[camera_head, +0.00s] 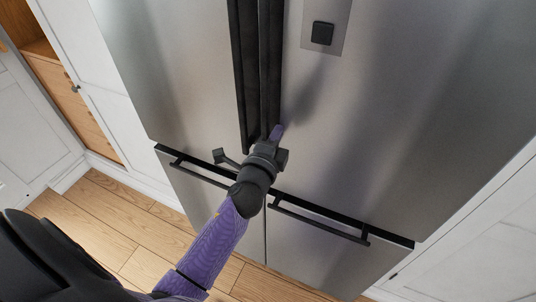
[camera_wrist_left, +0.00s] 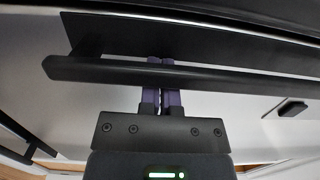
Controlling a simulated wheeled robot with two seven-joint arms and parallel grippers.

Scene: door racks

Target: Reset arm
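My right gripper is not in view.
The steel fridge (camera_head: 400,110) fills most of the head view, with its upper doors closed. Two lower drawers have black horizontal handles (camera_head: 318,222). White cabinets (camera_head: 105,90) flank it on both sides. The wood floor (camera_head: 125,225) is clear at lower left.

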